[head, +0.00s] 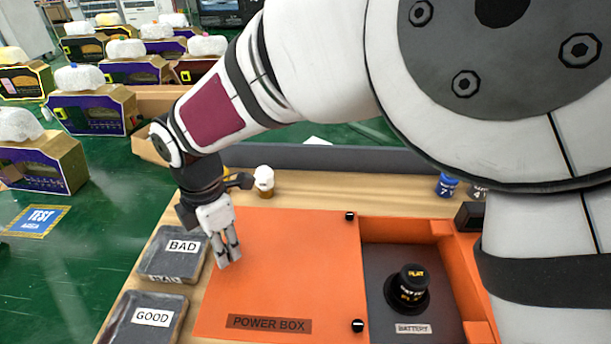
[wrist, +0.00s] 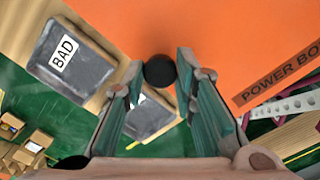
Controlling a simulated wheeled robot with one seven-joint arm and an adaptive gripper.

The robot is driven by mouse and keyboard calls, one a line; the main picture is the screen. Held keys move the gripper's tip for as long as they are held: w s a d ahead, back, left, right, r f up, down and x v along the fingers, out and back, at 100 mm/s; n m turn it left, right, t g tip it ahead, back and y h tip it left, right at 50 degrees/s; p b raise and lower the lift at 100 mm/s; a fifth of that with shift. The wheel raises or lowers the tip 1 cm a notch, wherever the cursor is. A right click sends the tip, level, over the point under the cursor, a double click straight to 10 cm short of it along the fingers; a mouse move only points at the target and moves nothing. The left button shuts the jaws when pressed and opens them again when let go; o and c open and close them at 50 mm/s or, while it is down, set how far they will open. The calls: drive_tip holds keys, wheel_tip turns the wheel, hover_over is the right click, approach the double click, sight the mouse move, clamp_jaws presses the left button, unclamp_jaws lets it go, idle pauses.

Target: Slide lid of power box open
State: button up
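The orange power box (head: 440,230) stands on the wooden table. Its flat orange lid (head: 290,265), labelled POWER BOX, covers the left part; the right part is uncovered and shows a black-topped battery (head: 408,290) in a dark compartment. Two black knobs (head: 349,216) sit at the lid's right corners. My gripper (head: 228,256) points down over the lid's left side. In the wrist view the gripper (wrist: 160,72) is open, with a black knob (wrist: 160,71) between its fingertips and small gaps on both sides. My gripper hides this knob in the head view. Contact with the lid is unclear.
Grey trays marked BAD (head: 157,265) and GOOD (head: 122,328) lie left of the box. A grey rail (head: 330,158) runs along the back.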

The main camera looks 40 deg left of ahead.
drive_tip(key=o, duration=0.4)
drive_tip(key=shift+r, duration=0.1)
wheel_tip(320, 180, up, 12)
drive_tip(key=shift+f, duration=0.1)
idle(0.5)
